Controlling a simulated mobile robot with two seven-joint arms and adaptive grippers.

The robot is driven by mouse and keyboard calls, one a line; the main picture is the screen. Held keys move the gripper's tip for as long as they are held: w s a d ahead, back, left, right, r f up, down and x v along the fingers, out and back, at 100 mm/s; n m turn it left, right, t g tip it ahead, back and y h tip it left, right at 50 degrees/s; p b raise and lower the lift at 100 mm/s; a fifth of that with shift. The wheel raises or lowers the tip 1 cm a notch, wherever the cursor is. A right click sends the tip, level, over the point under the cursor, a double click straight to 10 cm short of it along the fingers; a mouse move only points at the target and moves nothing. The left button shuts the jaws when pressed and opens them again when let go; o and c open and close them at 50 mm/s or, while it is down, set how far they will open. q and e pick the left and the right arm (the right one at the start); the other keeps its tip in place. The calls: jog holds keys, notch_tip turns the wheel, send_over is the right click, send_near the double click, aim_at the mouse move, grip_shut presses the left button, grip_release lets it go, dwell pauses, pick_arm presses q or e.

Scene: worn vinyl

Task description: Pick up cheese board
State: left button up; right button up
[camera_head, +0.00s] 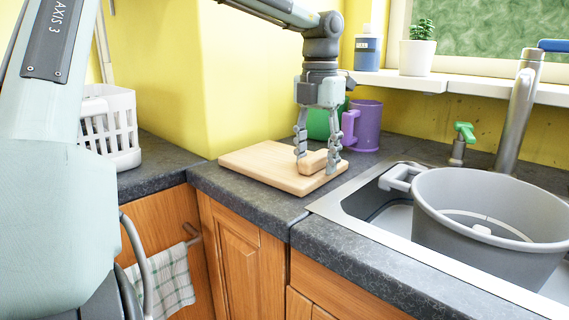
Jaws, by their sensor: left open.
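The cheese board (258,165) is a light wooden slab lying flat on the dark countertop, left of the sink. A small wooden block (312,162) sits on its right part; I cannot tell whether it is fixed to the board. My left gripper (317,163) points down over the right part of the board. Its fingers are apart, one on each side of the block; whether they touch it is unclear. My right gripper is out of view.
A purple mug (367,126) and a green item (320,124) stand close behind the board. A grey bucket (490,220) sits in the sink (345,209) to the right. A white basket (110,128) stands at the left. The counter strip before the board is clear.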

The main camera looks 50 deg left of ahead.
pick_arm(q)
grip_shut()
jog(key=shift+w+r, duration=0.1)
jog(key=shift+r, duration=0.05)
dwell(0.4)
notch_tip(320, 180, up, 10)
jog(key=shift+f, duration=0.1)
dwell(0.3)
